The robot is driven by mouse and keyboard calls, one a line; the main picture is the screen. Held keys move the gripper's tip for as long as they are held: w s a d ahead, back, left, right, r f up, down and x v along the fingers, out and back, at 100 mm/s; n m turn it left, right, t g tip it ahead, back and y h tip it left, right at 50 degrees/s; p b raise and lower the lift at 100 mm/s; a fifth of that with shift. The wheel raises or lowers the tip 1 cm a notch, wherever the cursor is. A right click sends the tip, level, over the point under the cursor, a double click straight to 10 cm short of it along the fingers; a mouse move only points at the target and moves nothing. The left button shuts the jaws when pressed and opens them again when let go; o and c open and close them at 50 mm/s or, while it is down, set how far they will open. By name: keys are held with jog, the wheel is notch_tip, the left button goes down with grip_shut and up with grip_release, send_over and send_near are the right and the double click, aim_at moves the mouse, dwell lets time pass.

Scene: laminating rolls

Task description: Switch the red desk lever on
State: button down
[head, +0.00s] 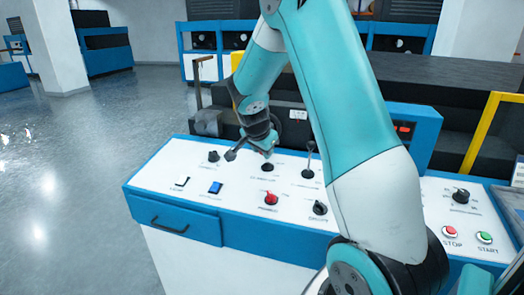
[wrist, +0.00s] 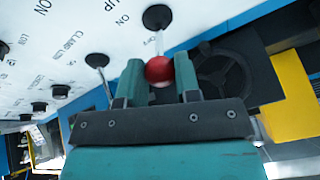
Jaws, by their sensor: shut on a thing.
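The red desk lever shows in the wrist view as a red ball (wrist: 159,71) on a thin pale stalk, rising from a round black base (wrist: 157,17). My gripper (wrist: 160,76) is shut on the red ball, with one teal finger on each side. In the head view my gripper (head: 267,145) is over the far part of the desk panel, just above the lever's black base (head: 267,167). The red ball is hidden there by my gripper. "ON" is printed on the panel near the base in the wrist view; the lever's exact tilt is hard to tell.
A dark-knobbed lever (head: 309,160) stands close to the right of my gripper. A red knob (head: 271,198), a black dial (head: 320,208), a blue switch (head: 215,187) and stop (head: 449,232) and start (head: 484,237) buttons are on the white panel. A dark machine (head: 440,85) stands behind.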

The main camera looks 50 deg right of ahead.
jog(key=shift+s+a+f, duration=0.15)
jog(key=shift+s+f, duration=0.05)
jog(key=shift+f, duration=0.05)
jog(key=c, duration=0.8)
grip_release()
jog(key=shift+r, duration=0.1)
jog(key=shift+a+r, duration=0.2)
jog(key=shift+r, duration=0.25)
jog(key=b+v, duration=0.1)
jog(key=v, duration=1.5)
jog(key=shift+r+b, duration=0.3)
jog(key=shift+b, duration=0.1)
